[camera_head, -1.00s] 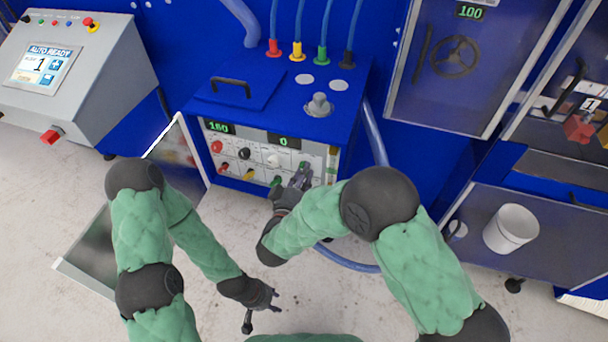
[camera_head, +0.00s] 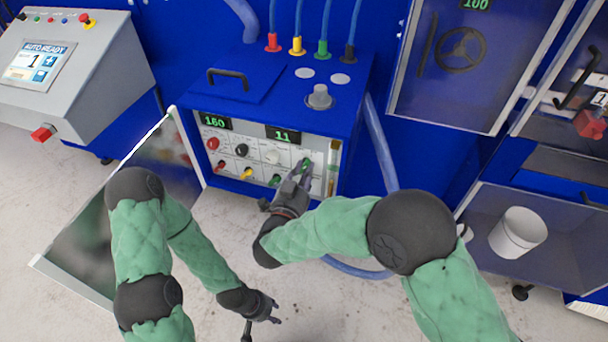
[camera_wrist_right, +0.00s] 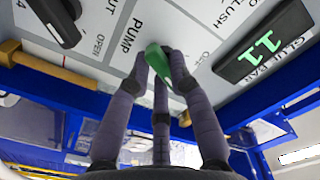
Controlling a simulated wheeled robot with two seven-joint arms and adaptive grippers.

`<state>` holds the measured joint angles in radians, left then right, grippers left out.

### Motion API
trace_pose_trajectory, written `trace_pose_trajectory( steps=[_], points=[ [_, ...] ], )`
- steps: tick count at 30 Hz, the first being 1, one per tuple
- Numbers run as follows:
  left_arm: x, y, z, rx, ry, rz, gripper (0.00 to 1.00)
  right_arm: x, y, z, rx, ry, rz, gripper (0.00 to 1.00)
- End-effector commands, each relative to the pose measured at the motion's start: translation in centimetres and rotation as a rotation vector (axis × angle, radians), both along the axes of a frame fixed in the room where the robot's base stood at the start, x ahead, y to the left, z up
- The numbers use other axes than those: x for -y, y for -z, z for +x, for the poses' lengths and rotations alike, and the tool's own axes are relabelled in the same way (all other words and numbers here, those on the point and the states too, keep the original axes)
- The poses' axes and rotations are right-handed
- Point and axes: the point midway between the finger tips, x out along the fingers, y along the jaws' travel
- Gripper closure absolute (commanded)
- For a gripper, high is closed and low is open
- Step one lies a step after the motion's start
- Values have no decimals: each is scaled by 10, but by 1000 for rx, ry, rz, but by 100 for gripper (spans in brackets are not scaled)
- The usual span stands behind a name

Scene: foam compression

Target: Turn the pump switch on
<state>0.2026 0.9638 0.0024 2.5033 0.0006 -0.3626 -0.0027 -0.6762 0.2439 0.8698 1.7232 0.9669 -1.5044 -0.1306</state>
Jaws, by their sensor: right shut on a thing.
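The green pump switch (camera_wrist_right: 157,58) is on the white panel beside the printed word PUMP in the right wrist view. My right gripper (camera_wrist_right: 160,70) has its dark fingers closed around it. The displays on the panel read 160 (camera_head: 215,122) and 11 (camera_head: 283,135). My left gripper (camera_head: 262,318) is open, empty and low over the floor, with its fingers apart.
The blue pump box (camera_head: 250,115) has red, black, white, yellow and green knobs on its panel. Its clear door (camera_head: 130,205) hangs open at the left. A grey console (camera_head: 75,75) stands at left. A white bucket (camera_head: 517,232) is at right. Floor in front is clear.

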Motion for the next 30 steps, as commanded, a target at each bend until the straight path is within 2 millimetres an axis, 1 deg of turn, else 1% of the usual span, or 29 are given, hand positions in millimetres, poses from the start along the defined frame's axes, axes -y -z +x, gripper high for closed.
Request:
trace_pose_trajectory(
  steps=[1, 9, 22, 23, 24, 25, 30],
  points=[
    [0, 3, 0, 0, 0, 0, 60, 0, 3, -1, 3, -1, 17, 100],
    [0, 7, 0, 0, 0, 0, 60, 0, 3, -1, 20, -2, 72, 100],
    [0, 7, 0, 0, 0, 0, 60, 0, 2, -1, 21, -1, 80, 100],
    [0, 7, 0, 0, 0, 0, 60, 0, 2, -1, 21, -1, 80, 70],
    [0, 7, 0, 0, 0, 0, 60, 0, 2, -1, 22, -1, 80, 59],
    [0, 7, 0, 0, 0, 0, 60, 0, 2, 0, 22, -1, 80, 55],
    [0, 7, 0, 0, 0, 0, 60, 0, 1, 0, 24, 0, 81, 55]
  ],
)
